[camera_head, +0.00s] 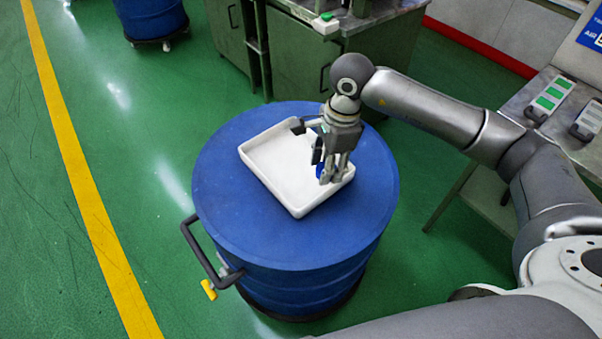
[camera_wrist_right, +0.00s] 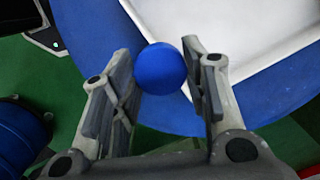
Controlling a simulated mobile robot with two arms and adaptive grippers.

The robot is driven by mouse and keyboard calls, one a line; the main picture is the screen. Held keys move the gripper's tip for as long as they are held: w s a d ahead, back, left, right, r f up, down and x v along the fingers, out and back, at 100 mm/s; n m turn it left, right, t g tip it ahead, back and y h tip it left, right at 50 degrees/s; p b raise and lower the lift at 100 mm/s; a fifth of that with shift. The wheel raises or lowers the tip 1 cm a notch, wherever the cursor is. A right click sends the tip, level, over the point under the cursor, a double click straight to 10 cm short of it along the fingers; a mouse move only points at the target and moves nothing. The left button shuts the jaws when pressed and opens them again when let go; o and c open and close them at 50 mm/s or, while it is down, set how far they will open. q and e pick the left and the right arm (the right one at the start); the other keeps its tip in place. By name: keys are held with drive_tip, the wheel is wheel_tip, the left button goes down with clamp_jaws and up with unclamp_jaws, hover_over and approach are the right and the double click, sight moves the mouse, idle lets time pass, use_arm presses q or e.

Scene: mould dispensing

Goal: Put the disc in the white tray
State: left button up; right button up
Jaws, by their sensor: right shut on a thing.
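The disc is blue and round; in the right wrist view the disc (camera_wrist_right: 160,68) sits between the two fingertips of my right gripper (camera_wrist_right: 159,62), which is shut on it. In the head view only a small blue part of the disc (camera_head: 320,171) shows beside the fingers. There my right gripper (camera_head: 326,174) points down over the right part of the white tray (camera_head: 275,160). The tray is shallow, looks empty and lies on a blue drum lid. The wrist view shows the tray (camera_wrist_right: 230,35) just beyond the disc. I cannot tell the disc's exact height above the tray. My left gripper is out of view.
The blue drum (camera_head: 290,240) stands on the green floor, with a dark handle (camera_head: 205,250) at its left. Green cabinets (camera_head: 300,60) stand behind, and a metal table (camera_head: 545,110) is at the right. Another blue drum (camera_head: 150,18) stands at the back left.

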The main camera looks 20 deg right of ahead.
hover_over(300, 187)
drive_tip(key=d, duration=0.1)
drive_tip(key=f, duration=0.5)
drive_tip(key=shift+s+f+p, duration=0.1)
drive_tip(key=shift+s+p, duration=0.25)
drive_tip(key=shift+w+a+f, duration=0.25)
drive_tip(key=shift+w+f, duration=0.1)
drive_tip(key=shift+f, duration=0.3)
wheel_tip(300, 187, down, 3)
drive_tip(key=shift+p, duration=0.55)
drive_tip(key=shift+f, duration=0.25)
drive_tip(key=o, duration=1)
drive_tip(key=shift+r, duration=0.1)
